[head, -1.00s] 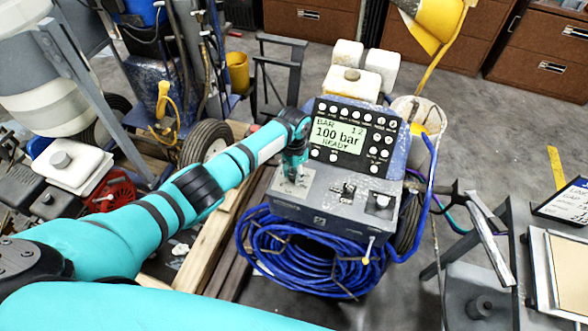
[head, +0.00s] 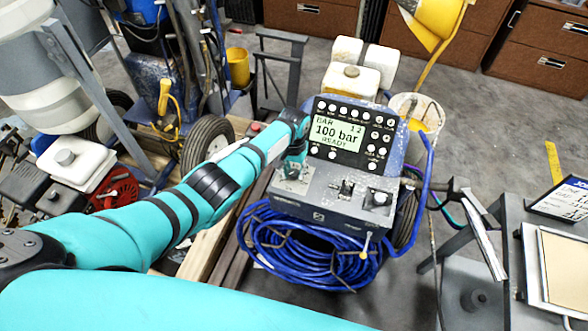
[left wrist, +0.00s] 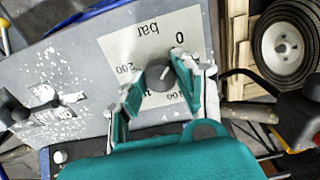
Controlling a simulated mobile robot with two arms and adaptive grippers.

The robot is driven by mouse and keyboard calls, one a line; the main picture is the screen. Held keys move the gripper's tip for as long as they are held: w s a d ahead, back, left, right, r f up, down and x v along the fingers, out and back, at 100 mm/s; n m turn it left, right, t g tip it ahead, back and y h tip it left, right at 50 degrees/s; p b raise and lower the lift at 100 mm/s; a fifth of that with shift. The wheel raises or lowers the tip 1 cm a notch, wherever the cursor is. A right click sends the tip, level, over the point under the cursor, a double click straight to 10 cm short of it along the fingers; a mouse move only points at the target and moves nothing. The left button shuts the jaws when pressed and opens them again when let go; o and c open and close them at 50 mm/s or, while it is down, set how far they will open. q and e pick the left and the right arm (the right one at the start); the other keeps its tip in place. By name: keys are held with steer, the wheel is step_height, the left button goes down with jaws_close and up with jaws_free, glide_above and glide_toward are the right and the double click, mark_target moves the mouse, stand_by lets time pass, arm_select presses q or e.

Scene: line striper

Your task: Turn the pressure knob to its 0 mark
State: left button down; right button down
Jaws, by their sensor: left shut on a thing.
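The pressure knob (left wrist: 158,75) is a small dark round knob on a pale dial plate (left wrist: 185,25) marked bar, with 0 at the upper right and 200 at the left in the left wrist view. A light pointer line on the knob slants toward the upper right, near the 0 side. My left gripper (left wrist: 160,80) has its fingers on either side of the knob and is shut on it. In the head view the left gripper (head: 293,170) hides the knob on the striper's panel. The display (head: 335,133) reads 100 bar, READY. My right gripper is not in view.
A coiled blue hose (head: 300,250) hangs below. A wheel (head: 207,142) and wooden beams lie left; a grey stand (head: 510,215) is at the right.

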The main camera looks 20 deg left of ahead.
mark_target(294, 172)
arm_select(q)
steer(key=shift+w, duration=0.1)
stand_by(0.3)
steer(key=c, duration=0.9)
jaws_free()
steer(key=shift+c, duration=0.2)
step_height(294, 172, up, 12)
